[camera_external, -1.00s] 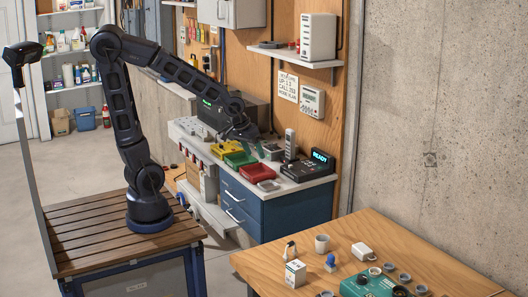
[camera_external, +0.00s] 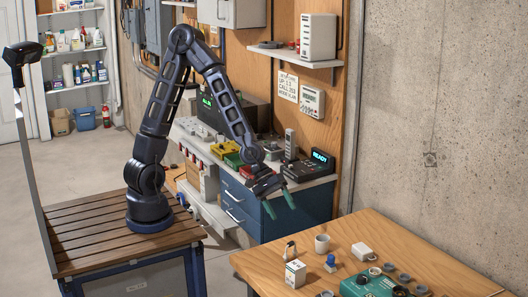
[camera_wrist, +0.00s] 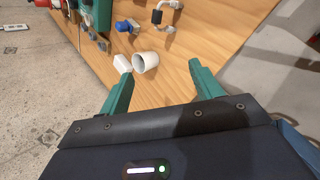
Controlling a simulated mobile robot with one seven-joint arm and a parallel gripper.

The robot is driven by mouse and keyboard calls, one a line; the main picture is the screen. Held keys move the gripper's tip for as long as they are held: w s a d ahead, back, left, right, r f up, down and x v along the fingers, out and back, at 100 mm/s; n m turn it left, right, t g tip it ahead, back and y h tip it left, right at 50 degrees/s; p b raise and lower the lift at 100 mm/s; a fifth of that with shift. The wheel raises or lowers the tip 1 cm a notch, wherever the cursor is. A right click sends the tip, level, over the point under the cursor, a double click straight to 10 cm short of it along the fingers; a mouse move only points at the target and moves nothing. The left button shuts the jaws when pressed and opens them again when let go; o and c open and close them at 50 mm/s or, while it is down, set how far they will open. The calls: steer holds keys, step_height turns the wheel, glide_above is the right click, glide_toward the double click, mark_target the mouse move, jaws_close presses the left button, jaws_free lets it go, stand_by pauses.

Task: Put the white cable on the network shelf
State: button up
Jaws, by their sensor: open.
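I cannot clearly make out a white cable. A small white block (camera_external: 363,251) lies on the wooden table, right of the white mug (camera_external: 321,243); whether it has a cord is too small to tell. In the wrist view the white block (camera_wrist: 122,63) is by the left fingertip, beside the mug (camera_wrist: 146,63). My gripper (camera_external: 279,204) is open and empty, in the air behind the table's far edge; its green fingers also show in the wrist view (camera_wrist: 160,74). A wall shelf (camera_external: 300,60), likely the network shelf, holds a white device (camera_external: 318,37).
The wooden table (camera_external: 420,258) also holds a small white box (camera_external: 295,273), a blue-topped item (camera_external: 330,262) and a teal device (camera_external: 368,284). Behind my gripper stands a blue drawer bench (camera_external: 295,208) with coloured bins and a lit console (camera_external: 310,168). A concrete wall (camera_external: 440,110) bounds the right.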

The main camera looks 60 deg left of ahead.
steer(key=s+d+r+n+h, duration=0.2)
steer(key=s+d+r, duration=0.1)
steer(key=d, duration=0.2)
step_height(320, 180, up, 21)
steer(key=n+t+h, duration=0.2)
steer(key=n+h, duration=0.6)
steer(key=n, duration=0.3)
glide_above(295, 248)
steer(key=s+a, duration=0.3)
steer(key=f, duration=3.3)
steer(key=shift+w+d+f, duration=0.15)
steer(key=shift+d+f, duration=0.05)
steer(key=shift+f, duration=0.1)
steer(key=shift+x, duration=2.5)
